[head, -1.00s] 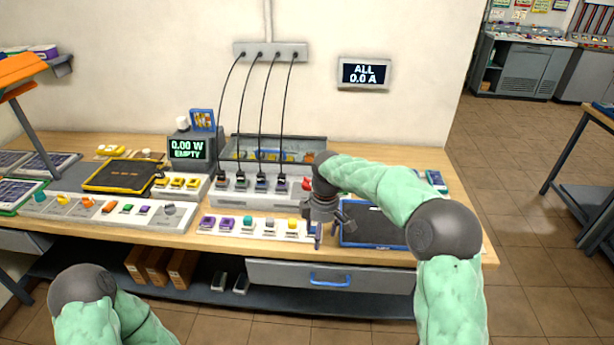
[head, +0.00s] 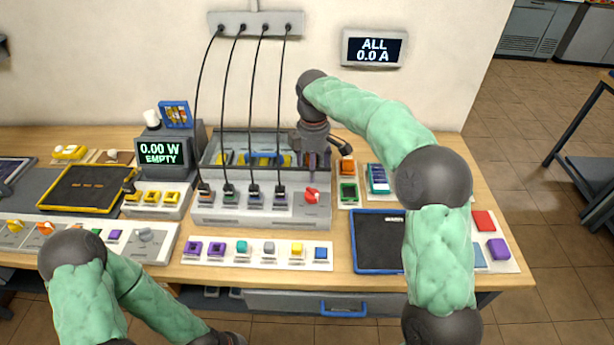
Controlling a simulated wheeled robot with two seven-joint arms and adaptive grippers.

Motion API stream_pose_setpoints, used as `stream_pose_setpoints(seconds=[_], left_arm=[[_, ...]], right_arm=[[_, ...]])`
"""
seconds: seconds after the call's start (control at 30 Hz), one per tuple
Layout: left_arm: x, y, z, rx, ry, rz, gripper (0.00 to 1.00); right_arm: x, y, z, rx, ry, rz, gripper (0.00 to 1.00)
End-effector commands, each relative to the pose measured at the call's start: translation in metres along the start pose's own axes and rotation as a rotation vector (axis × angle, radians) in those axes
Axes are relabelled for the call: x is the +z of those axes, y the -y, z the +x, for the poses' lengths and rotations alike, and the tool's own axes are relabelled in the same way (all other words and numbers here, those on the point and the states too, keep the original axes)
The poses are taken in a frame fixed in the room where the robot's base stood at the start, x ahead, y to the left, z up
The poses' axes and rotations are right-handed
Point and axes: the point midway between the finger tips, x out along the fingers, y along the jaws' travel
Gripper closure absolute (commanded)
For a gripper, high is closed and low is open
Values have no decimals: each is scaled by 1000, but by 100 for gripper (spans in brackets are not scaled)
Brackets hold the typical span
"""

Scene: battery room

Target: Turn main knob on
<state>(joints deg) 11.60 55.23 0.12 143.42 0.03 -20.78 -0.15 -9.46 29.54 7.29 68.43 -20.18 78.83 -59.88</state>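A red knob (head: 312,194) sits on the right end of the grey charging unit (head: 262,216), in line with several plugged sockets. It is the likely main knob, though I read no label on it. My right gripper (head: 318,172) points down just above and behind this knob, and they look apart. Its fingers are small and dark against the unit, so their opening is unclear. My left gripper (head: 222,339) is at the bottom edge, mostly cut off. The wall display (head: 374,48) reads "ALL 0.0 A". The desk display (head: 162,152) reads "0.00 W EMPTY".
Black cables (head: 229,110) hang from the wall strip (head: 256,22) to the unit. A white strip (head: 189,259) with several coloured blocks lies in front. A blue-edged dark tray (head: 375,240) lies to its right. A panel with a grey knob (head: 145,235) is at left.

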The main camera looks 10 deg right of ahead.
Motion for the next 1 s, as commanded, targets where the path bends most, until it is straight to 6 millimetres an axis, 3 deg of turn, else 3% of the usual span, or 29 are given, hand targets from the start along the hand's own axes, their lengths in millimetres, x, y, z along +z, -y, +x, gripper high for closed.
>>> stream_pose_setpoints(seconds=[0.17, 0.6, 0.8, 1.0], left_arm=[[1, 2, 6, 0, 2, 0, 100], [-1, 12, 32, 0, 1, 0, 100], [-1, 13, 37, 0, 1, 0, 100], [-1, 14, 38, 0, 0, 0, 100]], right_arm=[[0, 1, 15, -3, 1, 0, 31], [0, 1, 88, -3, 1, 0, 31], [0, 0, 106, -1, 0, 1, 31], [0, 1, 109, -1, 0, 0, 31]])
